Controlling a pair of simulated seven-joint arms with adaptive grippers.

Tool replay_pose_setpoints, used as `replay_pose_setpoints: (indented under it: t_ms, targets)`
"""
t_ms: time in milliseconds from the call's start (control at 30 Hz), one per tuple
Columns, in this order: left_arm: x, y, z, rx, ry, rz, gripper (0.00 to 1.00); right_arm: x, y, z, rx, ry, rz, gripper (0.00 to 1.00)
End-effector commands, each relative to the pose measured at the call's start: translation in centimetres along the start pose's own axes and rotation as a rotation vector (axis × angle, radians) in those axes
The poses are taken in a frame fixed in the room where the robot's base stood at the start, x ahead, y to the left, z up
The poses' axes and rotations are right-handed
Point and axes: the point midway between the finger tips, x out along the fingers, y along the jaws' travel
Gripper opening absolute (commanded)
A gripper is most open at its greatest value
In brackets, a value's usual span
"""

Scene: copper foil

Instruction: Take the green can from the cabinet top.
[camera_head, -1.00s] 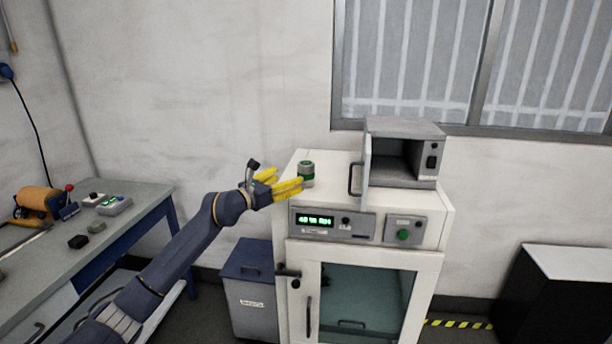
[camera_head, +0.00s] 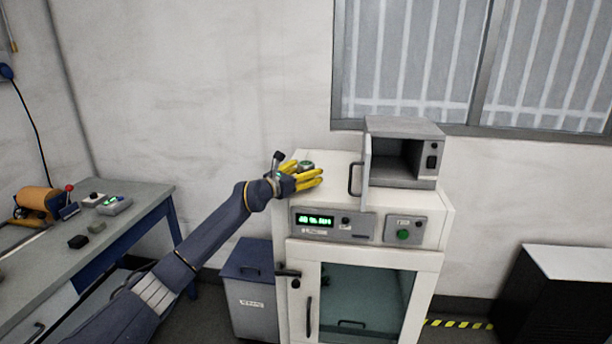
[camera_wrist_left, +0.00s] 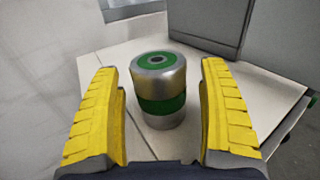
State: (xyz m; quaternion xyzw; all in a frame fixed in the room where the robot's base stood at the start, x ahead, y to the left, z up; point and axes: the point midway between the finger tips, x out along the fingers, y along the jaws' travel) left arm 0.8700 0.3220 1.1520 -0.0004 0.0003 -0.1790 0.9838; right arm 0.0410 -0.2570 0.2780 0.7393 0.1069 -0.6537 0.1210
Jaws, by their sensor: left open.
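The green can (camera_wrist_left: 162,88), silver with a green band and green top ring, stands upright on the white cabinet top (camera_wrist_left: 255,90). In the head view only the can's top (camera_head: 305,164) shows clearly, as the yellow fingers hide the rest. My left gripper (camera_head: 308,175) is at the can, over the left part of the cabinet top (camera_head: 333,172). In the left wrist view my left gripper (camera_wrist_left: 162,125) is open, with one yellow finger on each side of the can and visible gaps to both. My right gripper is not in view.
A small grey oven (camera_head: 405,128) with its door (camera_head: 366,170) swung open stands on the cabinet right of the can. The wall is behind. A workbench (camera_head: 140,192) stands at left and a blue-grey bin (camera_head: 250,300) beside the cabinet.

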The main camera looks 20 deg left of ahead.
Motion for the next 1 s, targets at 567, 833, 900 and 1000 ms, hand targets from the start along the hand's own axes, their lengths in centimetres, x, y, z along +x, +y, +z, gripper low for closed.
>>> replay_pose_setpoints:
  t_ms: [567, 833, 900, 1000]
  targets:
    - [0.4, 0.01, 0.02, 0.001, 0.0, 0.0, 0.53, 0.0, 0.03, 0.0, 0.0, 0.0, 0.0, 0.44]
    - [0.39, 0.02, 0.01, 0.001, 0.0, 0.0, 0.21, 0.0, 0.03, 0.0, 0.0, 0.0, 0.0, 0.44]
    - [0.39, 0.02, 0.02, 0.001, 0.0, 0.0, 0.13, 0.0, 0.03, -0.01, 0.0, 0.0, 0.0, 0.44]
    - [0.39, 0.03, 0.11, 0.001, -0.002, 0.0, 0.12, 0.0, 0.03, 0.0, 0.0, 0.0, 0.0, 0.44]
